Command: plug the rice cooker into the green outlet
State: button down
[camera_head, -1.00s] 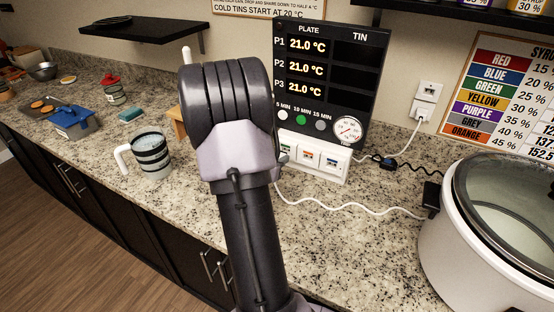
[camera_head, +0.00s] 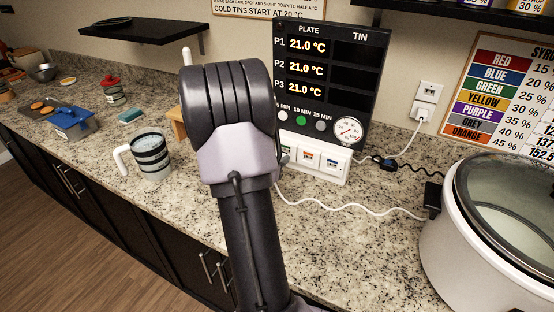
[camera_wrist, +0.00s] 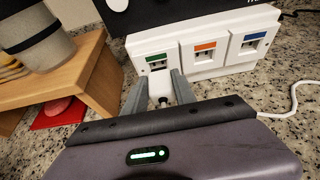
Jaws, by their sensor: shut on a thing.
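The white outlet box (camera_head: 313,160) stands at the foot of the display panel. In the wrist view it shows sockets with a green label (camera_wrist: 157,59), an orange label and a blue label. My gripper (camera_wrist: 161,86) is shut on a white plug (camera_wrist: 160,90), right in front of the green-labelled outlet. I cannot tell whether the plug touches the socket or sits in it. The rice cooker (camera_head: 455,255) stands at the right; a white cord (camera_head: 345,206) runs from behind my arm to its black connector. In the head view my arm hides the gripper and plug.
A wooden stand (camera_wrist: 60,80) with a cup on it is close left of my gripper. A wall socket (camera_head: 424,104) holds another white plug, and a black cable lies right of the box. The striped jug (camera_head: 151,157) stands left of my arm.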

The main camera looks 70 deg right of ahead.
jog(key=shift+s+d, duration=0.1)
jog(key=shift+d, duration=0.85)
jog(key=c, duration=0.9)
grip_release()
